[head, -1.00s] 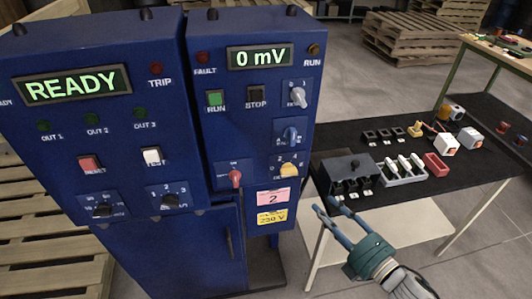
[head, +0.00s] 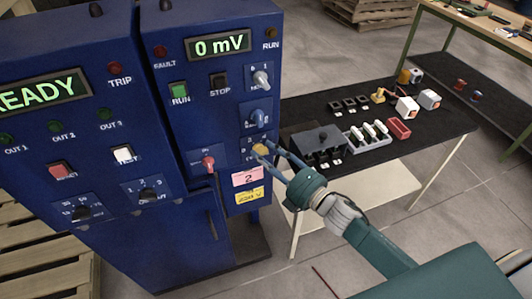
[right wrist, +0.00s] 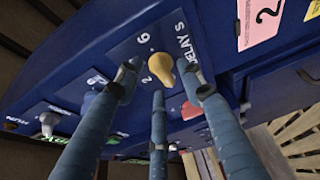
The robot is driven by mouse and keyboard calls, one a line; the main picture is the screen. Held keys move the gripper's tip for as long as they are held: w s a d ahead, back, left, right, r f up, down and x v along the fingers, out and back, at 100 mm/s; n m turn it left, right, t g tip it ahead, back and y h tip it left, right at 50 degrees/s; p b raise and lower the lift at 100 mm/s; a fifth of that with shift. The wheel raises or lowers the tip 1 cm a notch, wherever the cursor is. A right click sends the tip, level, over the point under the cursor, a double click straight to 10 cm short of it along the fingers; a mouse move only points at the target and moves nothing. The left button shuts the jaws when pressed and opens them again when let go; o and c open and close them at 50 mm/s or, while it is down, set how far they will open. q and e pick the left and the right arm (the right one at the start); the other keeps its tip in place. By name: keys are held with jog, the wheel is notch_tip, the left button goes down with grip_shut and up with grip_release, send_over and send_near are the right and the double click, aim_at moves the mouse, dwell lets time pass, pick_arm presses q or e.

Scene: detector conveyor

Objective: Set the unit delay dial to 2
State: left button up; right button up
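The delay dial is a yellow knob (head: 260,150) low on the right blue cabinet, just above a pink label marked 2 (head: 247,177). In the right wrist view the yellow knob (right wrist: 188,80) sits beside the print DELAY S, with 6 and 2 readable near it. I cannot tell which mark it points to. My right gripper (head: 268,151) is at the dial in the head view. In the right wrist view its fingers (right wrist: 165,85) are spread, one on each side of the knob and one below. Contact is unclear. My left gripper is out of view.
A red knob (head: 208,161) is left of the dial and a blue knob (head: 260,117) is above it. A black-topped table (head: 440,122) with switches, a tray and small boxes stands to the right. The cabinet display (head: 220,46) reads 0 mV.

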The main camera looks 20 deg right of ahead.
jog(key=shift+w+a, duration=0.1)
jog(key=shift+w, duration=0.05)
grip_shut()
